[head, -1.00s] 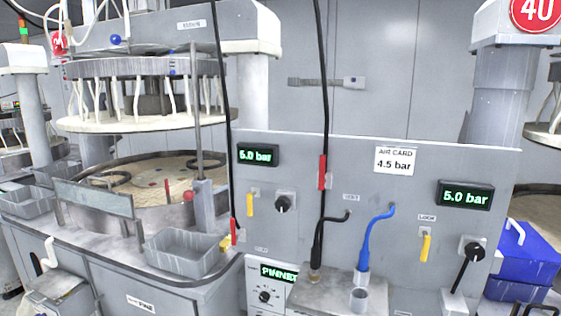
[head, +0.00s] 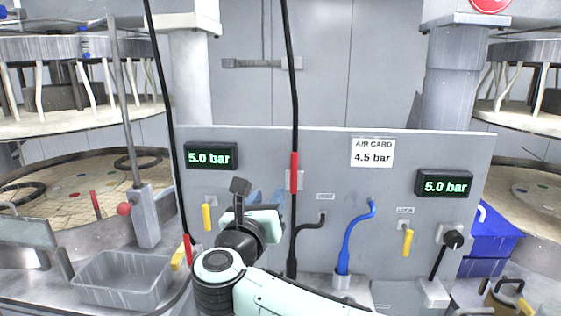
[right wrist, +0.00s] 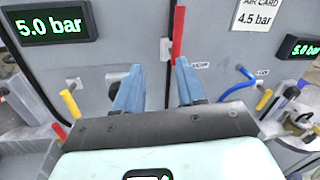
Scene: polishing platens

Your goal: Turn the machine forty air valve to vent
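The grey valve panel (head: 340,150) stands ahead. Its right side, below the red round sign (head: 490,4), has a 5.0 bar display (head: 444,184), a yellow lever (head: 407,242) hanging down beside a "LOCK" label, and a black knob (head: 453,239). A "VENT" label (head: 325,196) sits nearer the middle. A second yellow lever (head: 207,217) hangs at the left. My right gripper (head: 267,196) is before the panel, between the left lever and the red sleeve (head: 294,172). In the right wrist view its fingers (right wrist: 158,70) are apart and empty, and the right lever (right wrist: 264,99) shows beyond them. My left gripper is out of view.
Black hoses (head: 290,100) hang in front of the panel, close to my right gripper. A blue hose (head: 350,240) curves down between gripper and right lever. A grey bin (head: 122,280) sits lower left, a blue box (head: 490,235) at the right.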

